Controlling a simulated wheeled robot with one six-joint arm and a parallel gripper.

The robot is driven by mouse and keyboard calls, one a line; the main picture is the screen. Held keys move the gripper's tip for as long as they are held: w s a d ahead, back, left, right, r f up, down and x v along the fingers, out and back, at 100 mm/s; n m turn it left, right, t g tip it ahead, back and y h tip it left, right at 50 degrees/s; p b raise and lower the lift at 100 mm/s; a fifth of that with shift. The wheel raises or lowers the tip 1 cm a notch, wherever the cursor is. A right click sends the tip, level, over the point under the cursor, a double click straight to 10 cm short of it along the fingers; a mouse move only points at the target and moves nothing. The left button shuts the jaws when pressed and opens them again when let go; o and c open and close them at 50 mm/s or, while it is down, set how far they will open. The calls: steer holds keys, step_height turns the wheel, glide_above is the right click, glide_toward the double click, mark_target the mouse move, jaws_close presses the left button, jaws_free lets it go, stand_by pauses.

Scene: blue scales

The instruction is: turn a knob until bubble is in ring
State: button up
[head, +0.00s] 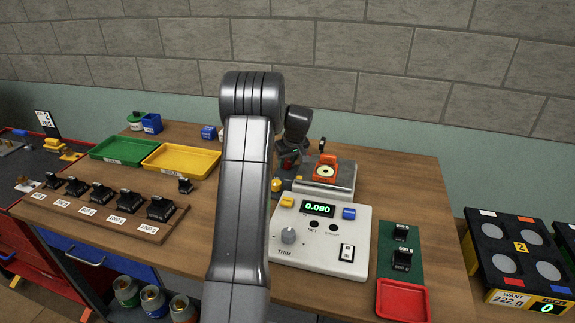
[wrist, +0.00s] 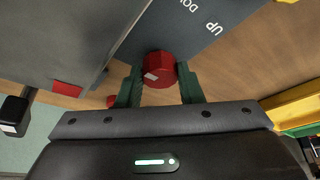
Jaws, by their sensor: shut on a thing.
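A red knob (wrist: 158,70) with a pale mark shows in the wrist view, beside a dark grey plate (wrist: 185,28) lettered UP and DOWN. My gripper (wrist: 160,82) has its green fingers on both sides of the knob and is shut on it. In the head view, the scale (head: 320,245) has a green 0.090 display. An orange bubble level (head: 326,160) with a pale round face sits on its grey pan. The bubble's place in the ring is too small to tell. My arm hides the scale's left side, and the gripped knob is hard to make out there.
A green tray (head: 123,148) and a yellow tray (head: 181,158) lie left of my arm. Black weights (head: 125,201) stand in a row on a wooden board. A red tray (head: 402,301) and a green mat (head: 390,258) lie to the right.

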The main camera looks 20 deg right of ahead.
steer(key=shift+a+m+h+b, duration=0.1)
steer(key=shift+m+h+b, duration=0.45)
steer(key=shift+m, duration=0.75)
steer(key=o, duration=1)
steer(key=shift+c, duration=0.2)
steer(key=shift+r, duration=0.1)
steer(key=b+v, duration=0.1)
steer(key=v, duration=1.2)
steer(key=shift+s+r+b, duration=0.15)
steer(key=shift+r+b, duration=0.15)
steer(key=p+x, duration=0.2)
steer(key=x, duration=1.2)
